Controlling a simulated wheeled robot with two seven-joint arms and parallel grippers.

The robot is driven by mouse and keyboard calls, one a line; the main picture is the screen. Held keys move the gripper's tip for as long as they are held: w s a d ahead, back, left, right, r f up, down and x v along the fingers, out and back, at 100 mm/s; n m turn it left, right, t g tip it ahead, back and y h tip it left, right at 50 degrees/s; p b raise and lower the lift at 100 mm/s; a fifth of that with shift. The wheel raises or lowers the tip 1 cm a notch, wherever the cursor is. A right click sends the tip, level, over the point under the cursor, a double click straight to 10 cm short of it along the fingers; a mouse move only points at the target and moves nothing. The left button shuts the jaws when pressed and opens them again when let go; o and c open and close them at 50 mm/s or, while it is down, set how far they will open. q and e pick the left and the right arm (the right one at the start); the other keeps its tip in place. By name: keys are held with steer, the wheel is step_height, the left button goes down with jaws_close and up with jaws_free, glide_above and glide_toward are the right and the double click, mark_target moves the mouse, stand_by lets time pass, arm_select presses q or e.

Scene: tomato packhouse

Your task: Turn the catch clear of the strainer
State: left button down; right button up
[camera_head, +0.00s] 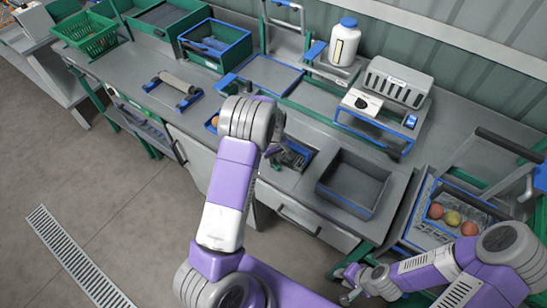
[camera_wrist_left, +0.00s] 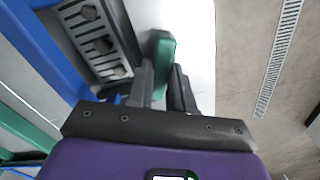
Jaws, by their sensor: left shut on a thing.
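My left gripper (camera_wrist_left: 161,78) is shut on a green catch (camera_wrist_left: 160,52) in the left wrist view. The catch stands beside a grey slotted strainer (camera_wrist_left: 104,30) with dark round shapes showing in it; whether it overlaps the strainer's edge is not clear. In the head view the strainer (camera_head: 292,155) sits at the bench's front edge, left of the sink. My left arm hides most of the left gripper (camera_head: 277,140) and the catch there. My right gripper (camera_head: 346,284) is low at the front, away from the strainer; its fingers are too small to judge.
A grey basin (camera_head: 354,184) with a blue rim lies right of the strainer. A white bottle (camera_head: 345,42) and a white slotted box (camera_head: 395,82) stand behind. A crate (camera_head: 433,226) with red and yellow tomatoes is at the right. Open floor lies in front.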

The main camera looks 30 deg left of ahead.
arm_select(q)
steer(key=n+p, duration=0.1)
steer(key=n, duration=0.3)
steer(key=shift+n, duration=0.7)
steer(key=c, duration=1)
jaws_free()
steer(key=shift+r, duration=0.15)
step_height(320, 180, up, 7)
steer(key=shift+r+p, duration=0.2)
steer(key=shift+p, duration=0.1)
